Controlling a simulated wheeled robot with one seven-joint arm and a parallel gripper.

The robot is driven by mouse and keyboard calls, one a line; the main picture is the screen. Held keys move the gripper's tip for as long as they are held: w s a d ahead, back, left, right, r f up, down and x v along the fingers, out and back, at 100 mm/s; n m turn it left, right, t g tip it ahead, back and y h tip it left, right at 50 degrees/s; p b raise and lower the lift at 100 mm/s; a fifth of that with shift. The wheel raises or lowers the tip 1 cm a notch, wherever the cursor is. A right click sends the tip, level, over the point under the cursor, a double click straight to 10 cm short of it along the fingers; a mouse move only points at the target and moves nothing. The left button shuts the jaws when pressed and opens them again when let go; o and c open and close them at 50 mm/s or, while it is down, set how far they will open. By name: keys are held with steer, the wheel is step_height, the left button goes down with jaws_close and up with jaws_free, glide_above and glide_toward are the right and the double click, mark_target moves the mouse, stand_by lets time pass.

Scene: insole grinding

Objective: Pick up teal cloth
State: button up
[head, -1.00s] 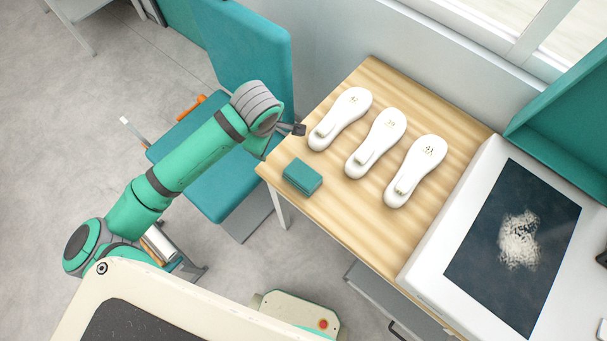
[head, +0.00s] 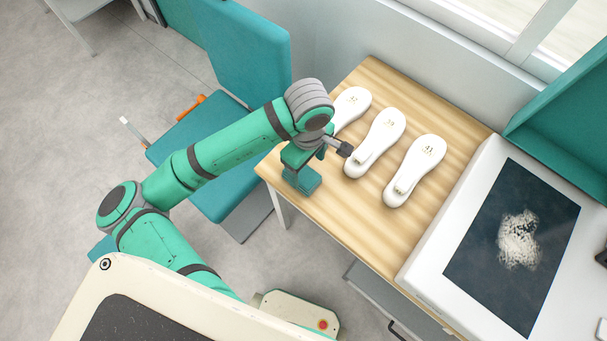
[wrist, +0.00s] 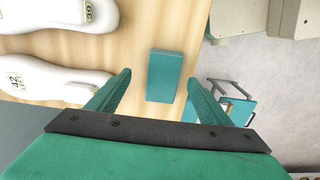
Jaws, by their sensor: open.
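The teal cloth (head: 305,181) is a small folded block near the front left corner of the wooden table. In the head view my gripper (head: 298,172) is above it and hides part of it. In the wrist view the whole cloth (wrist: 164,76) shows beyond the fingertips, between the lines of the two fingers. My gripper (wrist: 162,82) is open and empty, with its fingers apart on either side. I cannot tell the exact height gap, but no contact shows.
Three white insole forms stand in a row on the wooden table (head: 370,225); the middle one (head: 380,140) is just right of my wrist. A white machine with a dark panel (head: 512,245) is at right. A teal chair (head: 245,70) stands at left. The front table edge is close to the cloth.

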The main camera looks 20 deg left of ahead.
mark_target(304, 175)
steer(key=f, duration=0.2)
steer(key=s+f, duration=0.1)
steer(key=shift+a+f, duration=0.25)
steer(key=shift+a, duration=0.15)
steer(key=shift+w+f, duration=0.1)
steer(key=shift+f, duration=0.6)
steer(key=shift+d, duration=0.1)
steer(key=shift+w, duration=0.1)
steer(key=c, duration=1.1)
steer(key=shift+c, duration=0.2)
